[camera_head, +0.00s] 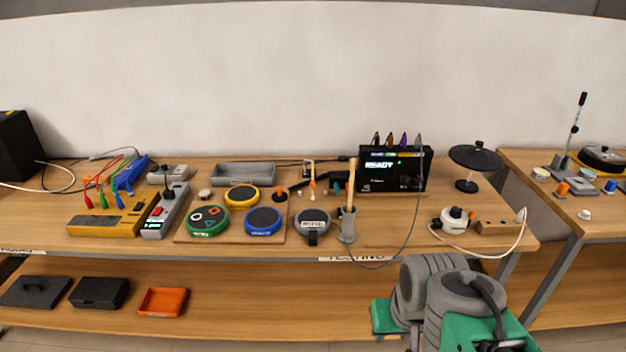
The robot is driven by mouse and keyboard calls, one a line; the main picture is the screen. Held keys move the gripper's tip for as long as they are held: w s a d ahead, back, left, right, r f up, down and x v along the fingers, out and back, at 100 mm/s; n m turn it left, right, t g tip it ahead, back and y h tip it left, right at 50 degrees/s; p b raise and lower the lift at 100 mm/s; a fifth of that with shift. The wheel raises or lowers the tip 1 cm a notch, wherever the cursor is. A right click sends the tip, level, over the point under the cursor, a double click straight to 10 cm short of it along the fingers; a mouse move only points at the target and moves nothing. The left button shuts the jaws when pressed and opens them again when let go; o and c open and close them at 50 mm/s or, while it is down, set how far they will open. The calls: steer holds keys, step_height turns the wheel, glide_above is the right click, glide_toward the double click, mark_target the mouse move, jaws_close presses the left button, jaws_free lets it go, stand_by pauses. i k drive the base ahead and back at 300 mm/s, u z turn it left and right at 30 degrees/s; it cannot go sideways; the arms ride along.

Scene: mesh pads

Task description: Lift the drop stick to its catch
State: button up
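The drop stick (351,186) appears to be the pale wooden stick standing upright near the front edge of the bench, right of centre. Its lower end sits in a grey holder (347,232) with a round foot. Its top reaches to about the left edge of the black display unit behind it. I cannot make out the catch at this size. My grey and green arm links show at the bottom right, in front of the bench and apart from the stick. I cannot see my gripper's fingers.
A grey round pad (312,222) stands just left of the stick. Green (207,220), yellow (241,196) and blue (263,221) pads lie further left. A display unit (393,168) reading "READY" stands behind, its cable looping right of the stick. A white round device (455,218) is further right.

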mark_target(312, 184)
steer(key=u, duration=0.55)
steer(key=i, duration=1.75)
steer(key=z, duration=0.55)
